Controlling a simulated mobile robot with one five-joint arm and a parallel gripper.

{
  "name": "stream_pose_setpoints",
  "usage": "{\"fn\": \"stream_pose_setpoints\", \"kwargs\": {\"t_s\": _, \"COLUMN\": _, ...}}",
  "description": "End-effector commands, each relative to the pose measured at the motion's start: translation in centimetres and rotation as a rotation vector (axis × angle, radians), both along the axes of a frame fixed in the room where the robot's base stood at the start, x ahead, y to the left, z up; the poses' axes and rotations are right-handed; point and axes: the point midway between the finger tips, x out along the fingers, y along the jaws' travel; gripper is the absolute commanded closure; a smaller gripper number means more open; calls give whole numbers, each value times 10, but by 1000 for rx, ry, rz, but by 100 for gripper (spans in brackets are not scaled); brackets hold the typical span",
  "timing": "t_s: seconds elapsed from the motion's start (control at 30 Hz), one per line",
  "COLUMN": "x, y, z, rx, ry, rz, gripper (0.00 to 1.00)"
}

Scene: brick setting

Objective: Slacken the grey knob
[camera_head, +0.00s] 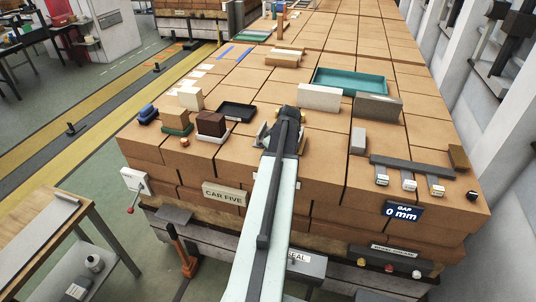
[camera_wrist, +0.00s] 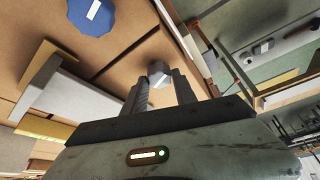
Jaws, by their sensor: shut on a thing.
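My gripper (camera_wrist: 161,84) shows in the wrist view with its two grey fingers close together at the grey knob (camera_wrist: 157,70). The knob is small, pale and faceted, and its near part is hidden by the fingers. The fingers are shut on it. In the head view my arm reaches forward over the brick stack, and my gripper (camera_head: 283,130) is near the stack's front middle. The arm hides the knob there.
Left of my gripper stand a brown block (camera_head: 211,123), a cream block (camera_head: 190,98) and a black tray (camera_head: 237,110). Behind are a white block (camera_head: 320,97), a grey block (camera_head: 378,107) and a teal tray (camera_head: 350,79). A sign (camera_head: 403,211) reads "GAP 0 mm".

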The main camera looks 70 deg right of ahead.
Motion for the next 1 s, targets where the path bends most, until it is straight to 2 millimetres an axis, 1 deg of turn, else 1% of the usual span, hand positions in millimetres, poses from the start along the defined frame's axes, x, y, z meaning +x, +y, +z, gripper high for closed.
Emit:
{"fn": "stream_pose_setpoints", "kwargs": {"t_s": 0.7, "x": 0, "y": -5, "z": -1, "rx": 3, "ry": 5, "rz": 682, "gripper": 100}}
{"fn": "stream_pose_setpoints", "kwargs": {"t_s": 1.0, "x": 0, "y": -6, "z": -1, "rx": 2, "ry": 5, "rz": 927, "gripper": 100}}
